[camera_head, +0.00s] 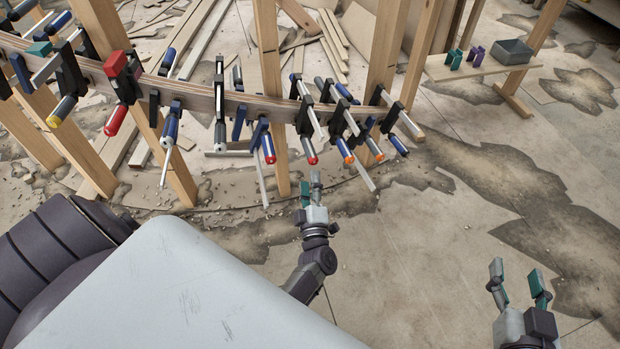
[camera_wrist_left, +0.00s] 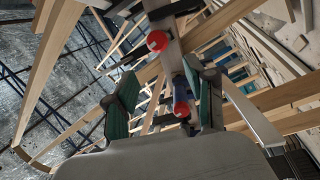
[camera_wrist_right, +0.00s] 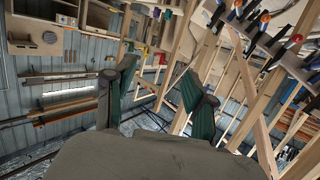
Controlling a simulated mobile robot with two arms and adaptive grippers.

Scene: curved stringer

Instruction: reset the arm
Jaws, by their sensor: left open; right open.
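My left gripper (camera_head: 310,190) is in front of the curved stringer (camera_head: 190,97), below its row of clamps, and apart from them. In the left wrist view its two green-padded fingers (camera_wrist_left: 160,100) are spread with nothing held between them; clamps with red ends (camera_wrist_left: 157,41) show beyond. My right gripper (camera_head: 520,284) is at the lower right over bare floor. Its fingers are apart and empty, and the right wrist view shows them spread too (camera_wrist_right: 160,95). Part of the left arm is hidden behind my grey body panel.
Several clamps (camera_head: 262,140) hang along the stringer, which wooden posts (camera_head: 268,60) hold up. A small wooden shelf (camera_head: 480,68) at the upper right bears a grey bin (camera_head: 512,52), a green clip (camera_head: 454,59) and a purple clip (camera_head: 476,54). The floor around my right gripper is clear.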

